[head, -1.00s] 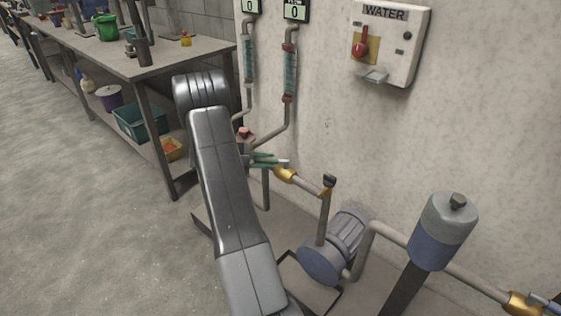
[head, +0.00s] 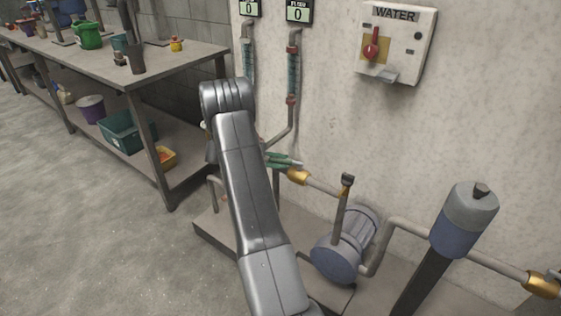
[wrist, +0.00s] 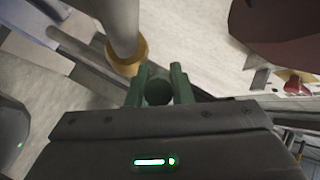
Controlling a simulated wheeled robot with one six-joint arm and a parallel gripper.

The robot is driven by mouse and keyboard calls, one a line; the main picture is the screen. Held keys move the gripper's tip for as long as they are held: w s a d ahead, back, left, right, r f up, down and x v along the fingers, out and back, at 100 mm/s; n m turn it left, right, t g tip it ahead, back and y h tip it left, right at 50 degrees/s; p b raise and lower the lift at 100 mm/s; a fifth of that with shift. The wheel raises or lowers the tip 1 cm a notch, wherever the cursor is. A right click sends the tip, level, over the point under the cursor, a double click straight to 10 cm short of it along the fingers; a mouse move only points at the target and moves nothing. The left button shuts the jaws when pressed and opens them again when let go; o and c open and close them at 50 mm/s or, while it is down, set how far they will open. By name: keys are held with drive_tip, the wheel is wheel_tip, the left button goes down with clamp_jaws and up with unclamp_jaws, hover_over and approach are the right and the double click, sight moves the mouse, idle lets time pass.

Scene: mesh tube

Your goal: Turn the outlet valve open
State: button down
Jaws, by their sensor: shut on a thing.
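The outlet valve has a brass body (head: 299,177) on a grey pipe behind the pump. Its brass also shows in the wrist view (wrist: 126,57), just ahead of my fingers. My gripper (head: 283,161) has green fingers that reach to the right from behind my arm, beside the brass. In the wrist view my gripper (wrist: 158,85) is shut on the valve handle (wrist: 158,94), which shows as a dark green round end between the two fingers. My arm hides the rest of the gripper in the head view, and the handle's turn angle is hard to tell.
A blue-grey pump (head: 338,258) and its upright pipe stand to the right. A grey and blue cylinder (head: 464,218) is farther right. The WATER box (head: 397,42) hangs on the wall. A workbench (head: 175,66) stands at left, with open floor before it.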

drive_tip(key=c, duration=1.3)
unclamp_jaws()
drive_tip(key=p+v, duration=0.1)
drive_tip(key=v, duration=1.3)
